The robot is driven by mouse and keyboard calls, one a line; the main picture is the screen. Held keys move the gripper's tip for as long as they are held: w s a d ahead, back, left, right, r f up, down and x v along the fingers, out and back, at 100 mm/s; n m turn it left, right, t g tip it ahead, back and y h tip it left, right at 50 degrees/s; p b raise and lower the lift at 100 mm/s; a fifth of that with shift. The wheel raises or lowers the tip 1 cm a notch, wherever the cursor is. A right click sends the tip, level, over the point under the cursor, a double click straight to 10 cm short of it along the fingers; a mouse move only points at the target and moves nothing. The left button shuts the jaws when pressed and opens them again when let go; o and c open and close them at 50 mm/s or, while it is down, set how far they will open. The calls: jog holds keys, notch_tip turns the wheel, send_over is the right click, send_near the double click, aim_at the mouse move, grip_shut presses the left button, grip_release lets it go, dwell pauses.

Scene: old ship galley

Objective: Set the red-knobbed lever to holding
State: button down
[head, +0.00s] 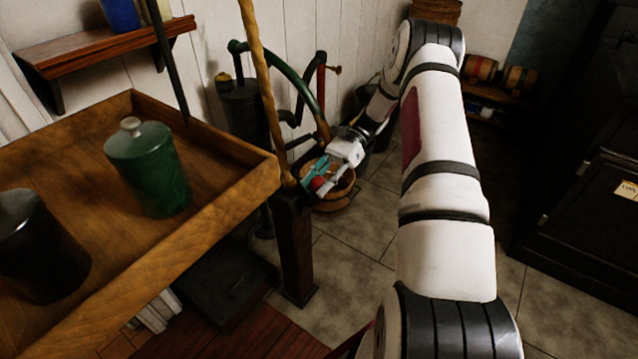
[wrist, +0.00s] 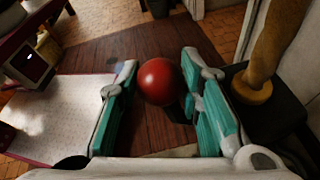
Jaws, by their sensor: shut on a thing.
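The red knob (wrist: 160,82) of the lever sits between the two teal-padded fingers of my gripper (wrist: 159,66), which is shut on it. In the head view the knob (head: 317,183) shows as a small red spot at the end of my gripper (head: 315,180), just right of the top of a dark post (head: 293,225). The lever's shaft is mostly hidden beneath the knob and fingers. No position markings can be read, so I cannot tell the lever's setting.
A twisted tan rope (head: 262,85) rises close beside my gripper; its lower end (wrist: 268,55) is at right in the wrist view. A wooden tray table (head: 225,220) with a green lidded jar (head: 148,170) stands left. A wooden tub (head: 338,195) sits behind my gripper.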

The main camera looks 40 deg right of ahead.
jog(key=shift+d, duration=0.1)
jog(key=c, duration=1.1)
grip_release()
jog(key=v, duration=1.2)
jog(key=shift+f, duration=0.1)
jog(key=shift+d, duration=0.1)
